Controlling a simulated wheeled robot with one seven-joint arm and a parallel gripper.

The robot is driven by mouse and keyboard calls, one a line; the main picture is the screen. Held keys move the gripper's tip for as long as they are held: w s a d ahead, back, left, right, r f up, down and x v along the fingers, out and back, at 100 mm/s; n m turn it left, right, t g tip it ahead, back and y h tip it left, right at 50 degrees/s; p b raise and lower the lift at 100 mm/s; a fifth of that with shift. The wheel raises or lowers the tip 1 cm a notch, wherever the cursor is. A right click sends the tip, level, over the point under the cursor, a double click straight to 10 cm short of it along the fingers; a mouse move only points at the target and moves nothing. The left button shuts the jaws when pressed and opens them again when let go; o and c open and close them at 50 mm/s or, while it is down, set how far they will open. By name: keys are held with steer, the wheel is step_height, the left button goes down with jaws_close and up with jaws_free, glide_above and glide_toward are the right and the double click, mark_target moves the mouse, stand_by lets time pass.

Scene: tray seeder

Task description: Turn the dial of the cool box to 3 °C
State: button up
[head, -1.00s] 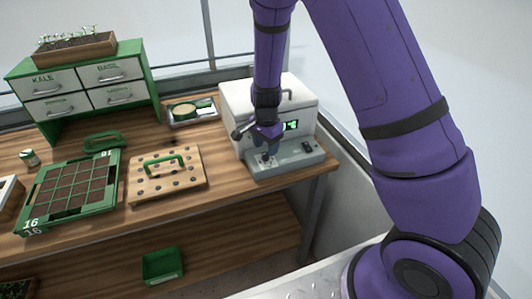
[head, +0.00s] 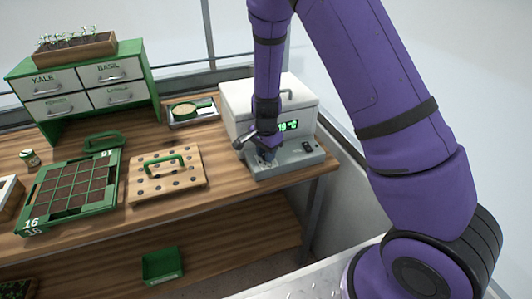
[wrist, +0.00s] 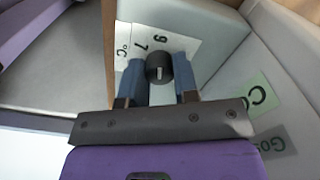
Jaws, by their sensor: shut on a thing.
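The cool box (head: 305,105) is a white box with a handle on its lid and a grey control ledge in front, at the back right of the bench. Its green display (head: 288,126) is partly covered by my arm and seems to read 19 °C; the first digit is unclear. My gripper (head: 267,154) points down at the ledge. In the wrist view the black dial (wrist: 159,68) with a pale pointer mark sits between my blue fingers, which are shut on it. A white scale label (wrist: 150,42) behind it shows 9, 7 and °C; the other marks are hidden.
A dark switch (head: 307,147) is on the ledge to the right. Left of the box are a wooden dibber board (head: 190,185) with a green handle, a green seed tray (head: 113,180) and a small metal tray (head: 211,116). A green bin (head: 163,265) is below.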

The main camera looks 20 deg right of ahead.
steer(key=n, duration=0.4)
steer(key=shift+n, duration=0.3)
steer(key=n, duration=0.3)
steer(key=shift+n, duration=0.3)
steer(key=n, duration=0.4)
steer(key=shift+n, duration=0.3)
steer(key=n, duration=0.3)
steer(key=shift+n, duration=0.3)
steer(key=n, duration=1.3)
steer(key=shift+a+n, duration=0.1)
steer(key=shift+n, duration=0.2)
